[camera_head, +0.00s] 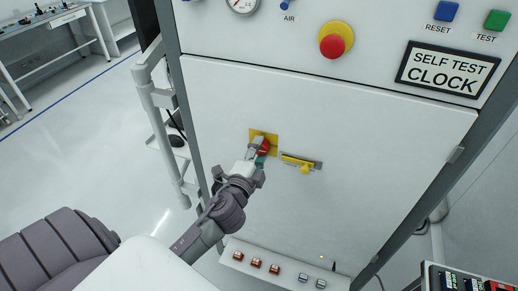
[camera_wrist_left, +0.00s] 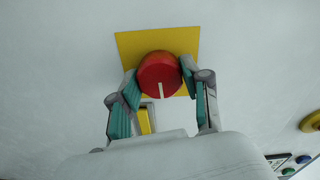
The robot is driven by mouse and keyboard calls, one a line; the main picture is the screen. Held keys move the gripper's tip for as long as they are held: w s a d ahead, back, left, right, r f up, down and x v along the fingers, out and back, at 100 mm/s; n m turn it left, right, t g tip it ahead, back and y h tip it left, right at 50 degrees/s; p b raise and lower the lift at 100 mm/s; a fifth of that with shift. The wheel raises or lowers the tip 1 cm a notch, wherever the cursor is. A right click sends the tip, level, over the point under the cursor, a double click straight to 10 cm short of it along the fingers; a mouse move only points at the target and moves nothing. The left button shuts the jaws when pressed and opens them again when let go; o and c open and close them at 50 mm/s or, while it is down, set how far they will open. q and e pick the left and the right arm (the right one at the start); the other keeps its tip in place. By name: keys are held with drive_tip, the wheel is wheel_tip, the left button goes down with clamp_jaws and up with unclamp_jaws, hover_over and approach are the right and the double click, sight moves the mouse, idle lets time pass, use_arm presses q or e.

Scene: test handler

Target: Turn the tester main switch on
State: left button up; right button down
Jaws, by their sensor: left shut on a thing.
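The main switch is a red round knob (camera_head: 264,146) on a yellow square plate (camera_head: 271,136), on the white front panel of the tester. In the left wrist view the red knob (camera_wrist_left: 160,72) shows a white mark at its lower edge, and the yellow plate (camera_wrist_left: 184,38) is behind it. My left gripper (camera_head: 259,153) is at the knob. In the left wrist view its teal-padded fingers (camera_wrist_left: 160,86) are shut on the knob, one on each side. My right gripper is not in view.
A yellow latch handle (camera_head: 304,167) sits just right of the switch. Above are a red emergency button (camera_head: 335,40), a blue RESET button (camera_head: 446,11), a green TEST button (camera_head: 497,19) and a SELF TEST CLOCK sign (camera_head: 447,72). White rails (camera_head: 160,100) run along the cabinet's left side.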

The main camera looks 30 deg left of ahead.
use_arm(q)
drive_tip(key=shift+m, duration=0.5)
drive_tip(key=o, duration=1.1)
drive_tip(key=shift+o, duration=0.2)
drive_tip(key=shift+s, duration=0.2)
drive_tip(key=v, duration=1.1)
drive_tip(key=shift+s, duration=0.3)
drive_tip(key=shift+d+f, duration=0.1)
drive_tip(key=shift+f, duration=0.05)
